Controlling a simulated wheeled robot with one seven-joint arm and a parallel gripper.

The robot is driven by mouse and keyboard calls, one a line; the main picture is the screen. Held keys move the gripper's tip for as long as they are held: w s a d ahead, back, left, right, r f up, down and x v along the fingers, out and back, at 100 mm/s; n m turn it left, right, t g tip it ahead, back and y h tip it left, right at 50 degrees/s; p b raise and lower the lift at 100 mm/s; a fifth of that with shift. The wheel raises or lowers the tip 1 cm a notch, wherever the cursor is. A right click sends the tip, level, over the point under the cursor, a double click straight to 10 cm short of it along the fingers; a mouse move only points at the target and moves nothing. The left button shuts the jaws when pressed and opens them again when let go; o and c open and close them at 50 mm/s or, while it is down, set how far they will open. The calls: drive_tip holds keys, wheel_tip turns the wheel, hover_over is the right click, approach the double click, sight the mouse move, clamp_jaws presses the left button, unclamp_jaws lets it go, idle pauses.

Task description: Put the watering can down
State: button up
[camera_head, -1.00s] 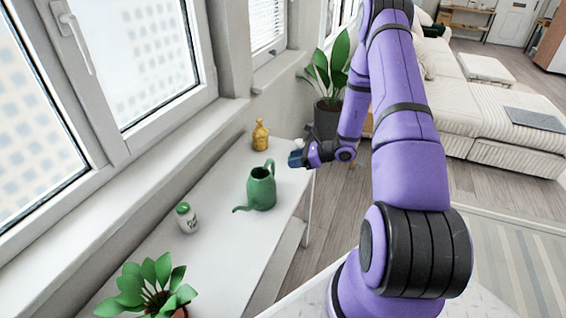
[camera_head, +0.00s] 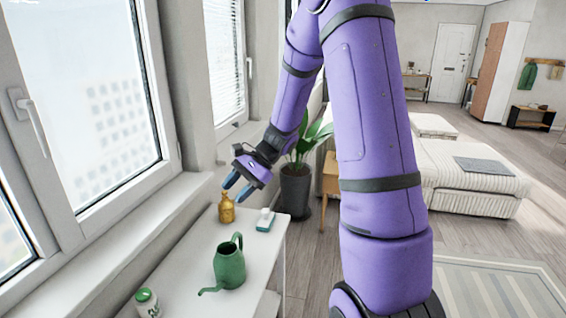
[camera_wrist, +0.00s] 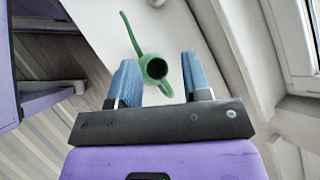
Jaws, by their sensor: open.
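The green watering can (camera_head: 230,266) stands upright on the white table (camera_head: 192,270), its spout toward the lower left in the head view. My gripper (camera_head: 238,185) is open and empty, above the table's far end and apart from the can. In the wrist view, the green watering can (camera_wrist: 154,68) shows beyond and between the two blue fingers of my gripper (camera_wrist: 160,66), with clear distance to it.
A yellow bottle (camera_head: 226,209) and a small blue-and-white box (camera_head: 265,220) stand at the table's far end. A green-lidded jar (camera_head: 147,303) stands at the near left. A potted plant (camera_head: 295,185) is on the floor beyond. Windows line the left side.

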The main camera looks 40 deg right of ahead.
drive_tip(key=s+a+r+n+h, duration=0.4)
drive_tip(key=s+a+r+n, duration=0.25)
drive_tip(key=s+r, duration=0.45)
drive_tip(key=s+r+n+t+h, duration=0.1)
drive_tip(key=s+r+n+h, duration=0.1)
drive_tip(key=s, duration=0.5)
drive_tip(key=s+r+n+t+h, duration=0.1)
drive_tip(key=s+r+n+h, duration=0.2)
drive_tip(key=s+r+n, duration=0.2)
drive_tip(key=shift+s+d+n+t, duration=0.2)
drive_tip(key=shift+s+n+t, duration=0.25)
drive_tip(key=shift+s, duration=0.4)
